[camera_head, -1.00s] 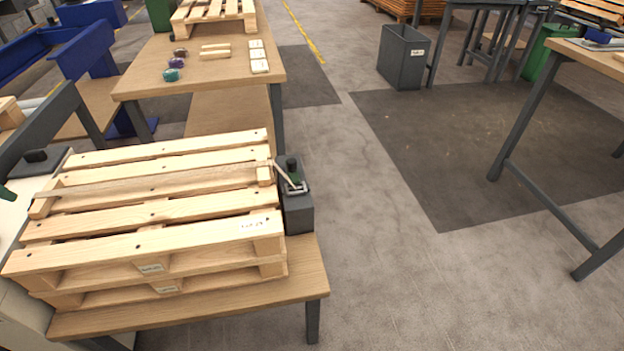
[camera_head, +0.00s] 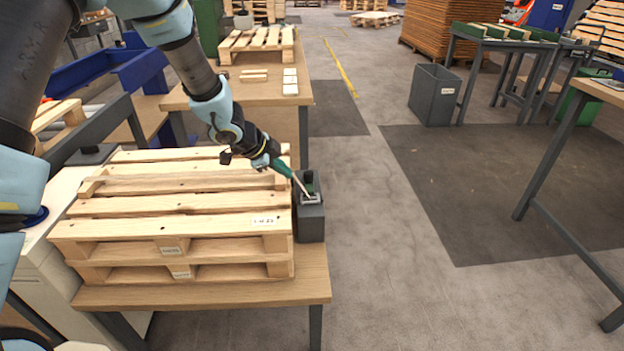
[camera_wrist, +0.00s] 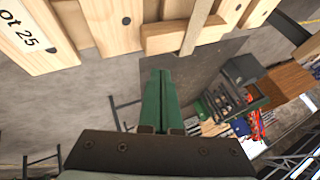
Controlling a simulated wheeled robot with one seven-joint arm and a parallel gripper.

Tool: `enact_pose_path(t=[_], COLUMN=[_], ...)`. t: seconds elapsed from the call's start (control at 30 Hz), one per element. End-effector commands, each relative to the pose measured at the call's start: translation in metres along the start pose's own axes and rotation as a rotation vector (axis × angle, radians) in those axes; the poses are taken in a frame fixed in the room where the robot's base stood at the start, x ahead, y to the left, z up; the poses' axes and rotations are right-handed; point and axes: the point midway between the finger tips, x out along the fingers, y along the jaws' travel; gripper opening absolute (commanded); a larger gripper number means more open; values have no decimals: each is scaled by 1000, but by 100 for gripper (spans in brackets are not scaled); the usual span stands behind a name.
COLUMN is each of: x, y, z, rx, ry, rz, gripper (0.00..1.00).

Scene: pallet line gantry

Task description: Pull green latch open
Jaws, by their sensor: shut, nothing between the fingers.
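A dark grey box (camera_head: 310,222) stands at the right end of the pallet stack (camera_head: 180,228). On its top is a dark green latch part with a black knob (camera_head: 309,181), beside a pale metal buckle (camera_head: 311,199). A thin tan strap (camera_head: 301,186) runs down to the buckle. My gripper (camera_head: 289,174) is just above and left of the latch, over the pallet's right edge. Its green fingers are shut and empty; they also show in the wrist view (camera_wrist: 160,80). I cannot tell whether the fingertips touch the strap. The latch is not clear in the wrist view.
The stack and box rest on a wooden table (camera_head: 210,290). Behind is another table (camera_head: 230,92) with a small pallet (camera_head: 258,45) and wooden pieces. A grey bin (camera_head: 435,95) stands on the floor at right. The floor right of the box is clear.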

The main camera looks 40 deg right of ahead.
Motion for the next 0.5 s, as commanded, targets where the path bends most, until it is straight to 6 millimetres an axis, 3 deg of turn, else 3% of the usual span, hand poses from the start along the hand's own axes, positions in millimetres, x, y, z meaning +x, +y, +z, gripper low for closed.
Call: enact_pose_path(t=[0.27,0.5], x=[5,42], y=[0,2], z=[1,1], rx=[-2,-2], ry=[-1,-1], rz=[0,2], gripper=[0,0])
